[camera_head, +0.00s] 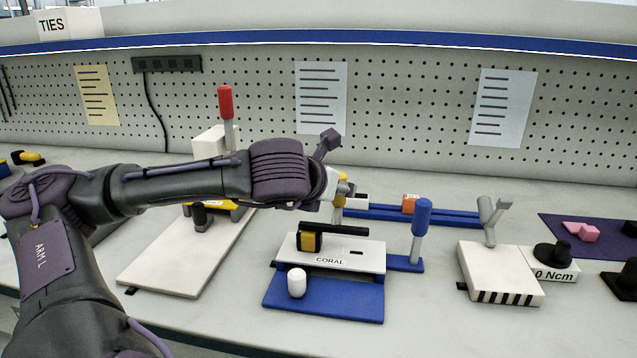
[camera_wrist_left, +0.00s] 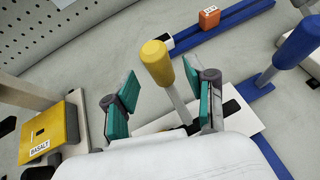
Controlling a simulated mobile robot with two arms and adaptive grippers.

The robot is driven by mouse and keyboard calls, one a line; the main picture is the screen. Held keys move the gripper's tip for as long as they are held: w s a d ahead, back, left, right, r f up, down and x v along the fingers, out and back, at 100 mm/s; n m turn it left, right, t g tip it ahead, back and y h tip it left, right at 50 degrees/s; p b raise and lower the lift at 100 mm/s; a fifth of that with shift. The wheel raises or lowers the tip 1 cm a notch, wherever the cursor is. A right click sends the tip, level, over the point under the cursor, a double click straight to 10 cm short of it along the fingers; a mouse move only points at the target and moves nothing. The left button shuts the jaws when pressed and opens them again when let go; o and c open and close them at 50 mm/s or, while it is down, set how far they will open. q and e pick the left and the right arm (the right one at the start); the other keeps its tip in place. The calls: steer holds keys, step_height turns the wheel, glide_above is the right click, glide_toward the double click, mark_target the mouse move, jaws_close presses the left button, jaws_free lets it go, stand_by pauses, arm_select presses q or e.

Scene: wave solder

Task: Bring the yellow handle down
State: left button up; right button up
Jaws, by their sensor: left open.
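The yellow handle (camera_wrist_left: 157,62) stands up on a thin grey lever in the left wrist view, in the gap between my left gripper's teal-padded fingers. In the head view only a small part of the yellow handle (camera_head: 339,203) shows, behind my left wrist and gripper. My left gripper (camera_wrist_left: 160,94) is open, with one finger on each side of the lever. I cannot tell whether either finger touches it. In the head view my left gripper (camera_head: 343,187) is mostly hidden by its own wrist. My right gripper is in neither view.
A blue handle (camera_head: 421,216) stands at the right of the CORAL fixture (camera_head: 372,256). A red handle (camera_head: 226,101) stands behind my left arm. A white peg (camera_head: 297,283) stands on the blue base. An orange block (camera_head: 410,203) sits on a blue rail behind. The bench front is clear.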

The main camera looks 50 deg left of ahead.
arm_select(q)
steer(key=v, duration=0.8)
steer(key=shift+d, duration=0.1)
stand_by(0.3)
